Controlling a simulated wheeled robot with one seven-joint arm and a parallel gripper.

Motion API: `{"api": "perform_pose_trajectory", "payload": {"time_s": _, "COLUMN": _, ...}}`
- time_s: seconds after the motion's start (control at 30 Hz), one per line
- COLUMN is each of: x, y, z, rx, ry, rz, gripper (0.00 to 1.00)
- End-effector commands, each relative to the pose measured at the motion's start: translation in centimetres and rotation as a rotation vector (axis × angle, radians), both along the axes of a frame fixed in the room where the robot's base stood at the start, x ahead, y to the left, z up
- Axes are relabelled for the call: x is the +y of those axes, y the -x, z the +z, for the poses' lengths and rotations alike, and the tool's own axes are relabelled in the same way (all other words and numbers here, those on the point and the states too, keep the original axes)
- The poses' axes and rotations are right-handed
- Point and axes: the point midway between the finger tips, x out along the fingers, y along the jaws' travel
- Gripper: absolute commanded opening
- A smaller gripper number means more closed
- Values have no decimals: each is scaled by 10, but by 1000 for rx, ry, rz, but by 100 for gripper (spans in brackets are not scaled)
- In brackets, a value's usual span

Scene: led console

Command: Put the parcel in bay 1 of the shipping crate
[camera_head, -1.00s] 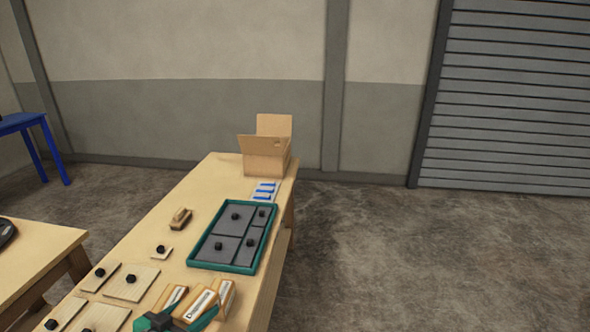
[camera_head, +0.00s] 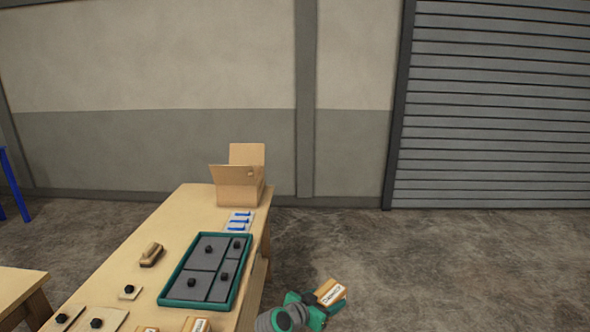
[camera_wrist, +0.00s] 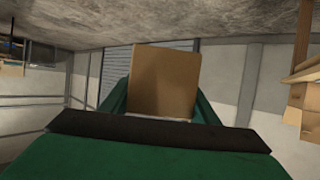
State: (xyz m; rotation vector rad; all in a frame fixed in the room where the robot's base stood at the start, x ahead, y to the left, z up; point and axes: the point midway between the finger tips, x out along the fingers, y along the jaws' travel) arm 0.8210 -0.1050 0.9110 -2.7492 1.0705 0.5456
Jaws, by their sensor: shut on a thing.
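The parcel (camera_head: 331,292), a small tan box with a white printed label, is held in my gripper (camera_head: 319,300). My gripper is shut on it, to the right of the table and over the floor in the head view. In the wrist view the parcel (camera_wrist: 165,82) shows as a plain brown face between the green fingers. I see no numbered bays, so I cannot tell where the shipping crate or bay 1 is.
A wooden table (camera_head: 165,215) bears an open cardboard box (camera_head: 238,198), a teal-rimmed tray (camera_head: 167,297) with grey knobbed plates, a brown block (camera_head: 151,255) and knobbed wooden plates. Other labelled boxes (camera_head: 198,325) are cut off at the bottom edge. Floor right of the table is clear.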

Motion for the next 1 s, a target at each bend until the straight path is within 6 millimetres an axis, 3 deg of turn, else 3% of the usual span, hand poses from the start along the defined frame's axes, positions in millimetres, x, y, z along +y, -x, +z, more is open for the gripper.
{"api": "perform_pose_trajectory", "payload": {"time_s": 0.03, "x": -18, "y": -1, "z": -2, "rx": 0, "ry": 0, "rz": -17, "gripper": 24}}
{"api": "perform_pose_trajectory", "payload": {"time_s": 0.2, "x": -60, "y": 0, "z": -12, "rx": 1, "ry": 0, "rz": -49, "gripper": 24}}
{"api": "perform_pose_trajectory", "payload": {"time_s": 0.4, "x": -90, "y": 11, "z": -41, "rx": 3, "ry": -2, "rz": -56, "gripper": 24}}
{"api": "perform_pose_trajectory", "payload": {"time_s": 0.67, "x": -61, "y": 27, "z": -81, "rx": 3, "ry": -1, "rz": 12, "gripper": 24}}
{"api": "perform_pose_trajectory", "payload": {"time_s": 0.87, "x": -21, "y": 51, "z": -119, "rx": 4, "ry": 0, "rz": 96, "gripper": 24}}
{"api": "perform_pose_trajectory", "payload": {"time_s": 1.0, "x": 15, "y": 79, "z": -153, "rx": 6, "ry": 0, "rz": 181, "gripper": 24}}
